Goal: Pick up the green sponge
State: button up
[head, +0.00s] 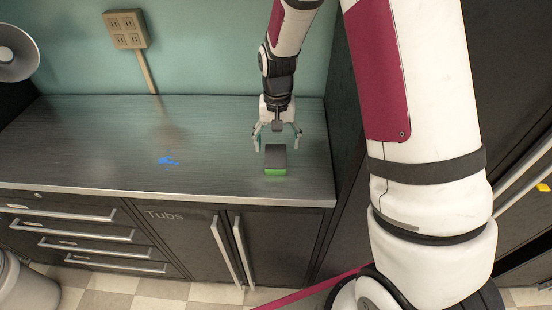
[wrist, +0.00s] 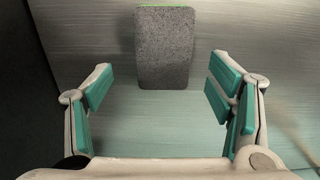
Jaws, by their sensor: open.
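The green sponge (head: 275,171) lies on the counter near its right end, with a dark grey top and a green side facing the front edge. In the wrist view its grey, rough top (wrist: 166,50) fills the upper middle, with a thin green strip at the top edge of the picture. My gripper (head: 277,138) is open over the counter at the sponge's far end. In the wrist view the fingers (wrist: 160,85) with green pads stand wide on either side, and the space between them is empty below the sponge. I cannot tell the exact height gap.
A teal wall with an outlet box (head: 127,29) stands behind. A dark tall cabinet side (head: 345,130) closes the right end. Drawers and doors lie below.

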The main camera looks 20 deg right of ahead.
aim_at(276, 155)
jog(key=f, duration=0.2)
jog(key=f+p, duration=0.1)
jog(key=f, duration=0.1)
jog(key=shift+s+a, duration=0.3)
jog(key=shift+s, duration=0.05)
jog(key=shift+f, duration=0.6)
jog(key=c, duration=1)
